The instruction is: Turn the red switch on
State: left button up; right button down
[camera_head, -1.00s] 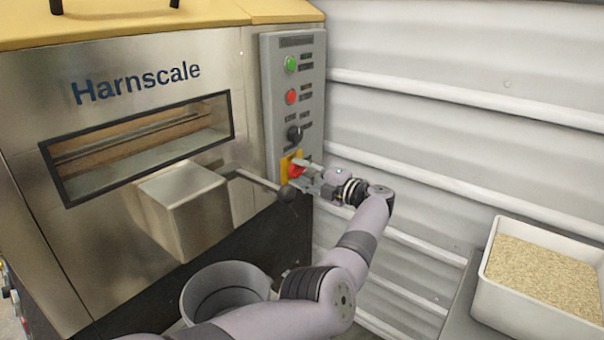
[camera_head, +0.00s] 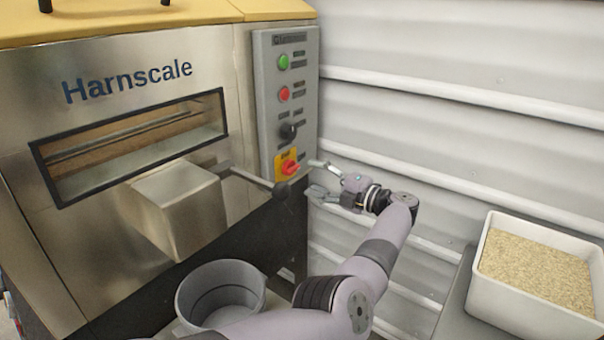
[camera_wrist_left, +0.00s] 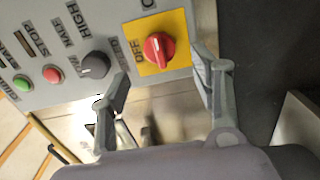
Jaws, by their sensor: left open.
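The red switch (camera_head: 290,168) is a rotary knob on a yellow plate low on the grey control panel (camera_head: 268,105). In the head view its grip lies roughly level. In the left wrist view the red switch (camera_wrist_left: 158,48) shows in full, with the word OFF printed beside it; I cannot read an ON mark. My left gripper (camera_head: 314,178) is open and empty, just right of the switch and apart from it. In the wrist view its fingers (camera_wrist_left: 160,66) are spread on either side of the knob. My right gripper is not in view.
A green button (camera_head: 283,62), a red button (camera_head: 284,94) and a black knob (camera_head: 288,131) sit above the switch. A lever with a dark ball (camera_head: 281,188) juts out near the panel. A grey bucket (camera_head: 190,290) stands below; a white tray (camera_head: 485,291) of grain stands right.

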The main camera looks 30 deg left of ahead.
pick_arm(q)
jog(key=d, duration=0.5)
jog(key=shift+s+d, duration=0.1)
jog(key=shift+s, duration=0.15)
